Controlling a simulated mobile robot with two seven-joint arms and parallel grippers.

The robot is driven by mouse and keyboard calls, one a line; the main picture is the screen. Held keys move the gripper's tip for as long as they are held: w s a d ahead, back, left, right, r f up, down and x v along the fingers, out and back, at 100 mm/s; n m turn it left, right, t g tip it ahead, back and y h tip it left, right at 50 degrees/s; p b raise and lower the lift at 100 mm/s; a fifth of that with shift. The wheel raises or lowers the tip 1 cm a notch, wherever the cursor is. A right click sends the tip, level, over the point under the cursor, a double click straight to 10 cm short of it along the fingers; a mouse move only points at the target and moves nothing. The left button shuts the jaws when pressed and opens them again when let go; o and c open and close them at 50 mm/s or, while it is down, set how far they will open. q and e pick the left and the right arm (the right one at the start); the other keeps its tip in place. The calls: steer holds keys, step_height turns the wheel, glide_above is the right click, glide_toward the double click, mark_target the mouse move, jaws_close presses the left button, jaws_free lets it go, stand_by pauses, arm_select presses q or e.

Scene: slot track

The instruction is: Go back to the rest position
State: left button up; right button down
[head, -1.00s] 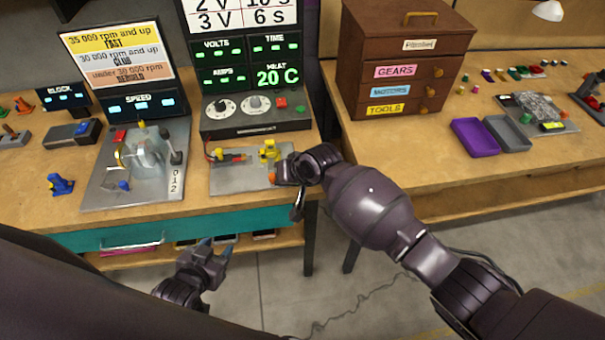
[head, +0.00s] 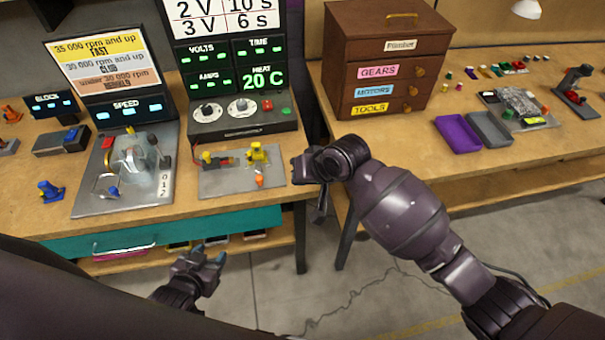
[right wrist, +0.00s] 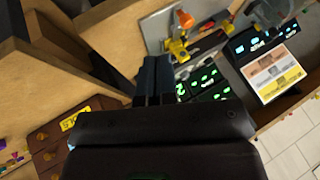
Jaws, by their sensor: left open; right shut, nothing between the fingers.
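My left gripper (head: 208,262) is low in the head view, open and empty, in front of the teal drawer and below the bench top. My right gripper (head: 312,180) is at the centre of the head view, at the front right corner of the left bench, seen partly behind its own wrist. In the right wrist view its fingers (right wrist: 153,82) are together with nothing between them. It is apart from the grey plate (head: 215,182) with the yellow clamps (head: 258,155) and an orange knob.
The left bench carries the speed rig (head: 135,165) and the voltage panel (head: 240,115). The right bench holds a brown drawer cabinet (head: 345,60), a purple tray (head: 458,135) and a grey tray (head: 490,128). A gap with open floor (head: 320,275) lies between the benches.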

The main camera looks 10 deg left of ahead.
steer(key=shift+s+d+r, duration=0.1)
steer(key=shift+d+r, duration=0.2)
stand_by(0.4)
